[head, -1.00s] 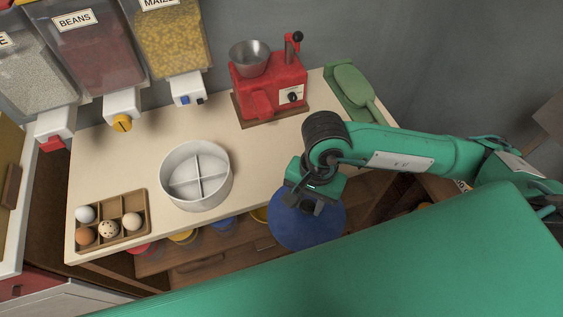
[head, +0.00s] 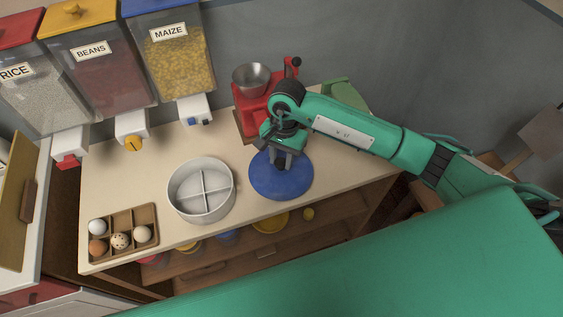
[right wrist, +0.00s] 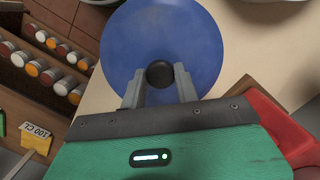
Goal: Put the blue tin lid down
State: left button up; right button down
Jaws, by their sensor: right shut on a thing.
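The blue tin lid (head: 281,184) is a round blue disc with a dark knob in its middle. My right gripper (head: 281,163) is shut on that knob from above. In the right wrist view the lid (right wrist: 160,40) lies beyond the two grey fingers (right wrist: 160,90), with the black knob (right wrist: 159,74) between them. The lid is over the front part of the cream counter (head: 150,165), right of the round white divided tin. I cannot tell whether it touches the counter. My left gripper is not in view.
The white divided tin (head: 201,218) stands close left of the lid. An egg tray (head: 130,213) is at the counter's front left. A red grinder (head: 248,112) and a green scoop (head: 342,92) are behind my right arm. Labelled dispensers (head: 110,75) hang at the back left.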

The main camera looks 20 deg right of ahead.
aim_at(282, 161)
notch_tip(282, 161, down, 2)
jog(key=shift+s+f+p, duration=0.15)
jog(key=shift+f+p, duration=0.1)
jog(key=shift+p, duration=0.2)
jog(key=shift+f, duration=0.4)
jog(key=shift+f, duration=0.1)
jog(key=c, duration=1)
grip_release()
jog(key=shift+c, duration=0.2)
